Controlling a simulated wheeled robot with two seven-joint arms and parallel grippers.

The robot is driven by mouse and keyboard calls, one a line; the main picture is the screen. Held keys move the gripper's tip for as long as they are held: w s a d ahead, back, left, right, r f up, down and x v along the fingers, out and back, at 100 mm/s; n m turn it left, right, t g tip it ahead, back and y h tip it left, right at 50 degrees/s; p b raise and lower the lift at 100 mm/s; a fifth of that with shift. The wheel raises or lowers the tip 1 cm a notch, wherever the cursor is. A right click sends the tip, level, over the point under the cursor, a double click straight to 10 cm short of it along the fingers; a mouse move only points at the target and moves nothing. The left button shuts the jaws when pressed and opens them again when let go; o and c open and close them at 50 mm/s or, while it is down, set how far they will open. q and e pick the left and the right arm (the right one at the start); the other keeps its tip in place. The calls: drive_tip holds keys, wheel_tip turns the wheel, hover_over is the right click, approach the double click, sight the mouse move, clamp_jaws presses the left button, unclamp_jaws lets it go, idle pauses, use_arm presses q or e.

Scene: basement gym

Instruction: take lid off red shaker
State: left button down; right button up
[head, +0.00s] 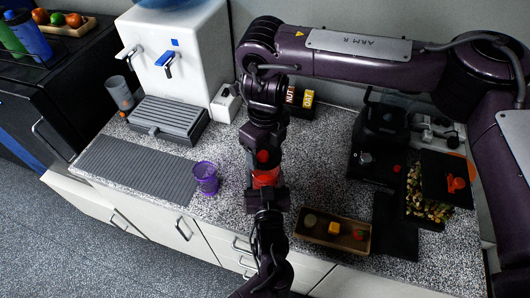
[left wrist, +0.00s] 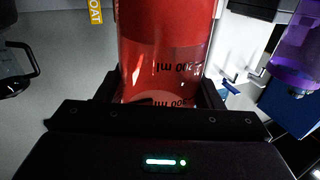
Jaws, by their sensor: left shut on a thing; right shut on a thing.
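The red shaker (head: 264,179) stands upright at the counter's front, mostly hidden by my two arms. My left gripper (head: 266,190) comes up from the bottom and is shut around its body. In the left wrist view the shaker's translucent red body (left wrist: 165,55), with dark ml marks, sits between the jaws of the left gripper (left wrist: 160,100). My right gripper (head: 263,153) comes down from above and is shut at the shaker's top. The lid is hidden by the right gripper, so I cannot tell if it is still seated.
A purple cup (head: 205,178) stands just left of the shaker. A wooden tray (head: 333,246) with small items lies to the right. A white water dispenser (head: 178,52) and a grey drip tray (head: 168,120) are at the back left. A black machine (head: 378,135) stands right.

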use_arm(q)
drive_tip(key=shift+c, duration=1.9)
unclamp_jaws()
drive_tip(key=shift+o, duration=0.4)
drive_tip(key=shift+s, duration=0.15)
